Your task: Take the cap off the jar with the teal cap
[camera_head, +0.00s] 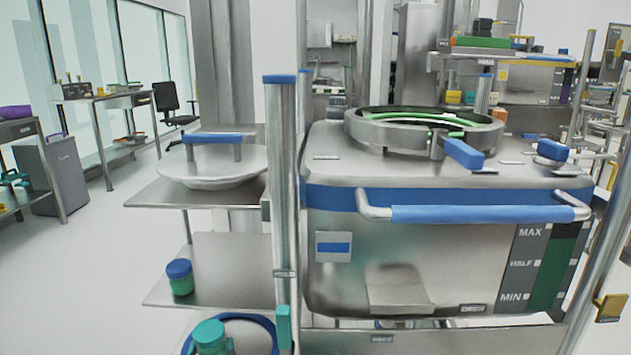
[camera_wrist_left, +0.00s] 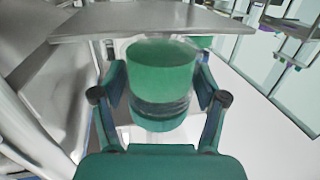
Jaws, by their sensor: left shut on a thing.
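The jar with the teal cap (camera_head: 209,331) shows at the bottom left of the head view, cut by the frame edge. In the left wrist view, its green body (camera_wrist_left: 162,75) is large and central, with a dark band between it and the smaller end piece (camera_wrist_left: 158,123). My left gripper (camera_wrist_left: 160,88) is shut on the jar, one finger on each side of the body. Its parts blend with the jar in the head view. The cap looks to be on the jar. My right gripper is not in view.
A jar with a blue cap (camera_head: 180,277) stands on the lower shelf (camera_head: 225,295). A blue-rimmed round item (camera_head: 265,325) lies around the teal-capped jar in the picture. A steel post (camera_head: 280,180) and a large steel bin (camera_head: 400,262) stand to the right. Open floor lies left.

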